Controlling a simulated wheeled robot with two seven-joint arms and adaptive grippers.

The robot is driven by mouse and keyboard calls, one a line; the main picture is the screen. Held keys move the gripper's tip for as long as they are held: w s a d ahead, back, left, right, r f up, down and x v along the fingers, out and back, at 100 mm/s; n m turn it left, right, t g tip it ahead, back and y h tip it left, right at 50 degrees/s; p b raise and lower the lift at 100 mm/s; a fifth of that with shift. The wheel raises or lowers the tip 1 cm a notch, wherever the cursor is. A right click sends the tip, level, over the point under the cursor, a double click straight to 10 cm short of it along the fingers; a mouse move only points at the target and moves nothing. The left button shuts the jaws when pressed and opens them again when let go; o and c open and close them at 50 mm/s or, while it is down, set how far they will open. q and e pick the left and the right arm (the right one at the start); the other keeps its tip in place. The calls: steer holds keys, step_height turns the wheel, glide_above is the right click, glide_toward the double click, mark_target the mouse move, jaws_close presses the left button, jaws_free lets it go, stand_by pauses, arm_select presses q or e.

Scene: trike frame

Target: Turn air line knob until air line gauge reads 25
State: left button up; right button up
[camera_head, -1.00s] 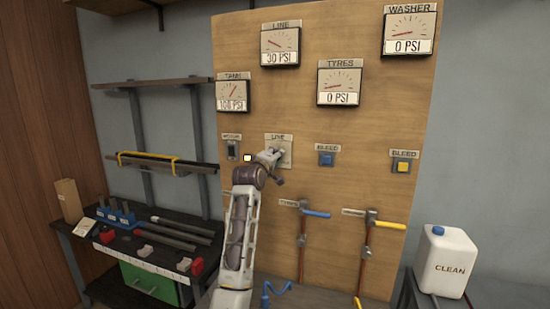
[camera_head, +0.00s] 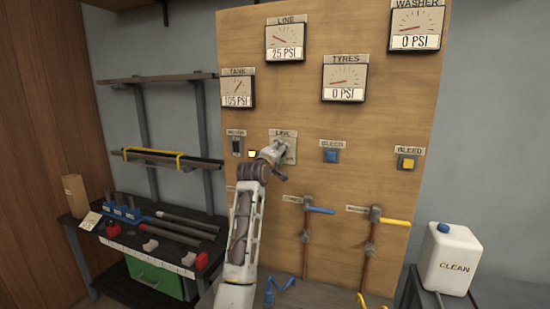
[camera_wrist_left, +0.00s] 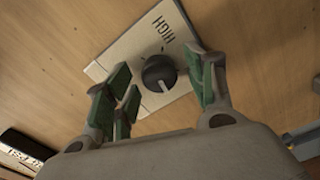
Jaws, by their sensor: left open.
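The line gauge (camera_head: 286,40) at the top of the wooden board reads 25 PSI. The dark round line knob (camera_wrist_left: 159,73) sits on a pale plate (camera_wrist_left: 125,55) marked HIGH in the left wrist view, with a white pointer mark on it. My left gripper (camera_wrist_left: 160,88) is open, with green-padded fingers on either side of the knob and visible gaps to it. In the head view my left gripper (camera_head: 282,152) is at the line plate (camera_head: 291,143) and hides the knob. My right gripper is not in view.
The tank gauge (camera_head: 238,88) reads about 105 PSI; the tyres gauge (camera_head: 345,78) and washer gauge (camera_head: 415,25) read 0 PSI. A blue bleed button (camera_head: 331,156), a yellow bleed button (camera_head: 406,163) and two valve levers are on the board. A white jug (camera_head: 450,258) stands right.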

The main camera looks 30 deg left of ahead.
arm_select(q)
steer(key=v, duration=1.2)
stand_by(0.4)
steer(key=shift+a, duration=0.1)
steer(key=shift+f, duration=0.15)
stand_by(0.3)
